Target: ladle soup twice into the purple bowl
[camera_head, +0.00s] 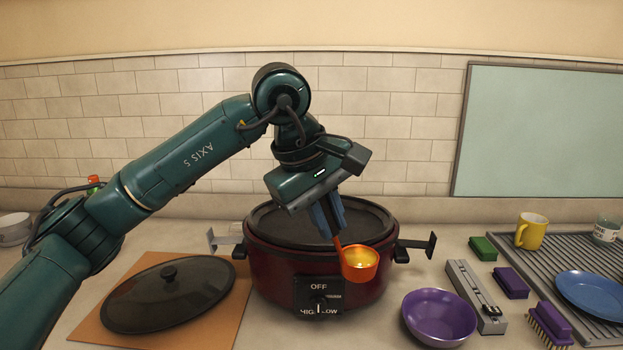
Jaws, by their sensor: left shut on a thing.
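The purple bowl (440,317) sits on the counter to the right of the red slow cooker (275,275). The cooker stands open, with a dark inside; its soup cannot be made out. My left gripper (329,222) is shut on the handle of an orange ladle (358,265). The gripper hangs over the cooker. The ladle's cup is in front of the cooker's front right rim and shows a yellowish glint inside; I cannot tell whether it holds soup. The cup is left of the bowl and higher. My right gripper is not in view.
A dark lid (168,295) lies on an orange-brown mat (228,320) at the left. A grey rail (466,285), purple and green blocks, a brush (550,325), a drying rack (590,250), a blue plate (592,292) and a yellow mug (531,231) stand at the right.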

